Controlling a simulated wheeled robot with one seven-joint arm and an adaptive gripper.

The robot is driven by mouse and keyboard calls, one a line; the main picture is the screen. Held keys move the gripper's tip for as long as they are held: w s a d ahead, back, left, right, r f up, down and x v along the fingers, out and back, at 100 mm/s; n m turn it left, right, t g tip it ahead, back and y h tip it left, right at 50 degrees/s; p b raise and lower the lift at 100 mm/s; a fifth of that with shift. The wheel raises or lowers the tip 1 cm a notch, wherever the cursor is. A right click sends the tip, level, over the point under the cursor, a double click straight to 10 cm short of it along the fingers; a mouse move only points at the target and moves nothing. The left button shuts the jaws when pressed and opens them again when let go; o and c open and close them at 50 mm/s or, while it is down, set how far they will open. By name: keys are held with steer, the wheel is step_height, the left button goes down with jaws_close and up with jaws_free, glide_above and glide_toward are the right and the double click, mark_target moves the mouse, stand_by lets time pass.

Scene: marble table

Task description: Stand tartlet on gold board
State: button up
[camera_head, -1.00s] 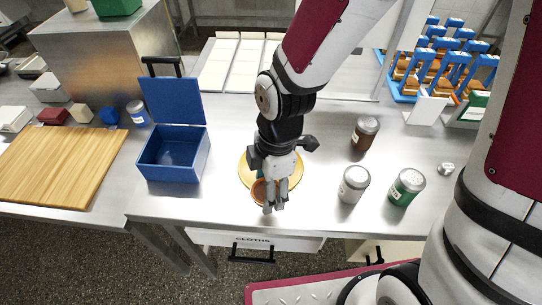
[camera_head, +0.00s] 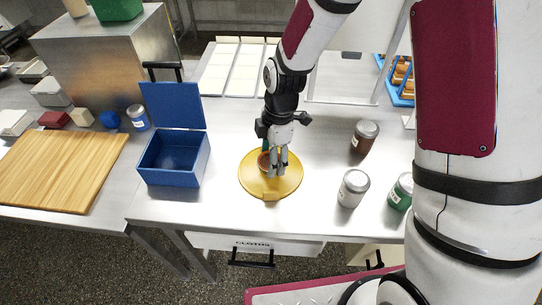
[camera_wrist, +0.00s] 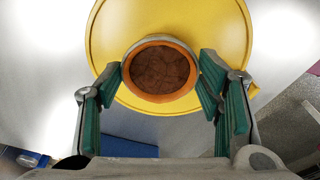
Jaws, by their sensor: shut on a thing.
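The tartlet (camera_wrist: 160,70) has an orange-brown rim and a dark brown filling. My gripper (camera_head: 276,172) is shut on it, with green-padded fingers on either side in the wrist view. The tartlet also shows behind the fingers in the head view (camera_head: 263,161), partly hidden. The round gold board (camera_head: 288,187) lies on the table with a small tab at its front. The tartlet is over the back part of the board, seen from the head. Whether it touches the board or hangs just above it, I cannot tell.
An open blue box (camera_head: 172,172) stands left of the board, with a wooden board (camera_head: 62,170) further left. A brown-filled jar (camera_head: 364,136), a grey-lidded jar (camera_head: 352,188) and a green jar (camera_head: 400,192) stand to the right. Bare table lies between the board and jars.

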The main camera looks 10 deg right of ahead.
steer(key=shift+f, duration=0.2)
steer(key=o, duration=1.2)
steer(key=shift+r, duration=0.1)
step_height(320, 180, up, 12)
steer(key=d+f, duration=0.1)
steer(key=s+d+r+m+t+h, duration=0.1)
steer(key=s+d+r+m, duration=0.3)
steer(key=r+m, duration=0.15)
steer(key=s+d+r+m+t, duration=0.2)
steer(key=s+d+r+m, duration=0.15)
steer(key=r, duration=0.25)
steer(key=s+d+r+m+t, duration=0.1)
steer(key=s+d+r+m, duration=0.1)
steer(key=s+m, duration=0.3)
steer(key=s+d+r+m+t, duration=0.1)
steer(key=s+d+r+m, duration=0.2)
steer(key=s+m, duration=0.3)
steer(key=shift+s+m+h, duration=0.3)
steer(key=shift+s, duration=0.4)
steer(key=shift+d, duration=0.1)
